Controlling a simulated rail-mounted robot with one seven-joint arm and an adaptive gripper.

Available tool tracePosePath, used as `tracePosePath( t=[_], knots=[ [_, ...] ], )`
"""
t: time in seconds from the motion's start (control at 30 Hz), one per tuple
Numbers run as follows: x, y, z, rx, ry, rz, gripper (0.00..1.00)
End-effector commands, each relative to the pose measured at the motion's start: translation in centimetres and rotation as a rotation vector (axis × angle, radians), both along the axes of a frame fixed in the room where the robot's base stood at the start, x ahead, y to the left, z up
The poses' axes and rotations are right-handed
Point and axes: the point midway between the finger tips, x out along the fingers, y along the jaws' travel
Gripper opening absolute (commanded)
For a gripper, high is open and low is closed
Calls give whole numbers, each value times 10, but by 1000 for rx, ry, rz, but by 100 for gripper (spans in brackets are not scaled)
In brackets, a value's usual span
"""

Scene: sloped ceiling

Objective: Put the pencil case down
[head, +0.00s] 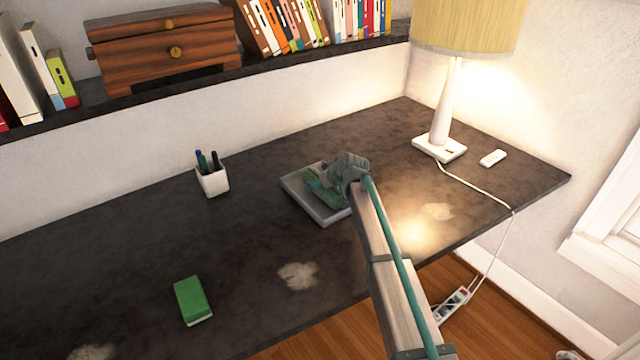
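A green, elongated soft-looking thing (322,191), which looks like the pencil case, is at the grey tray (304,203) on the dark desk. My gripper (335,177) is right over the tray, with its fingers at the green thing. My arm and the gripper body hide part of both. I cannot tell whether the fingers are closed on the case, or whether the case touches the tray floor.
A white pen cup (213,181) stands left of the tray. A green box-like block (193,300) lies at the front left. A lamp (442,120) and a white remote (493,158) are at the right. A shelf (215,76) runs along the back wall.

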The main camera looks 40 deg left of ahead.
Motion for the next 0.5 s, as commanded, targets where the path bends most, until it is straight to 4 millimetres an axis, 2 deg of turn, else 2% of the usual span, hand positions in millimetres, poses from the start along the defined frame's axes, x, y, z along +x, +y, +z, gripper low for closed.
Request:
tracePosePath(
  t=[0.17, 0.5],
  knots=[
    [-6, -19, 16, 2, -2, -1, 87],
    [-17, -63, 62, 2, -2, -1, 87]
  ],
)
